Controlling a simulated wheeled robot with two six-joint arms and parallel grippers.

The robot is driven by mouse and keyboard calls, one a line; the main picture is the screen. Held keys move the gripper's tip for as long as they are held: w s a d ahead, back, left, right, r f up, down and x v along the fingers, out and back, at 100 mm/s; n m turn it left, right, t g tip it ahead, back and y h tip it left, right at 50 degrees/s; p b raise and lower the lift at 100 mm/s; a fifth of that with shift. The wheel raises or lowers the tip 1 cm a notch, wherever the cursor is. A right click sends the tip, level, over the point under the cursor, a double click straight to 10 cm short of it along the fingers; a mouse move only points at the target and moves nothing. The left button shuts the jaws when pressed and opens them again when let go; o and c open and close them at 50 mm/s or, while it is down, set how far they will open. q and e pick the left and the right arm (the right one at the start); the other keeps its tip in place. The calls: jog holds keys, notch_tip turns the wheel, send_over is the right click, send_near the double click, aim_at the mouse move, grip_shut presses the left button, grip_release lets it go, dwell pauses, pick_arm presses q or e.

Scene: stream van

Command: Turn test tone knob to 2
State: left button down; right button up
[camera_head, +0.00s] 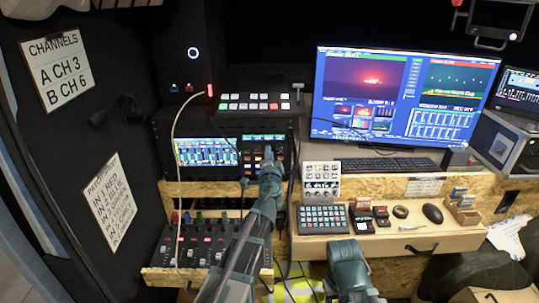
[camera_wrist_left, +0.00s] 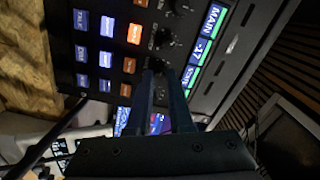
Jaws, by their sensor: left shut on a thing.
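A rack panel with lit buttons and dark knobs (camera_head: 252,143) stands left of the big monitor. My left gripper (camera_head: 269,158) reaches up to its right part. In the left wrist view my left gripper (camera_wrist_left: 166,75) has its two fingers at the lowest of a column of dark knobs, shut on a knob (camera_wrist_left: 155,64). The fingers hide most of that knob, so its pointer and label cannot be read. Two more knobs (camera_wrist_left: 163,38) show above it. My right arm (camera_head: 349,266) is low in the middle of the head view; its fingers cannot be made out.
A switcher with lit buttons (camera_head: 254,102) sits above the panel, with a pale cable (camera_head: 174,135) hanging at its left. A mixer (camera_head: 205,243) is below. On the right, a wooden desk (camera_head: 385,245) holds a keypad (camera_head: 322,219), small boxes and a mouse (camera_head: 432,213).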

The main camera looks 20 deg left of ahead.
pick_arm(q)
jog(key=shift+s, duration=0.15)
jog(key=c, duration=1.1)
grip_release()
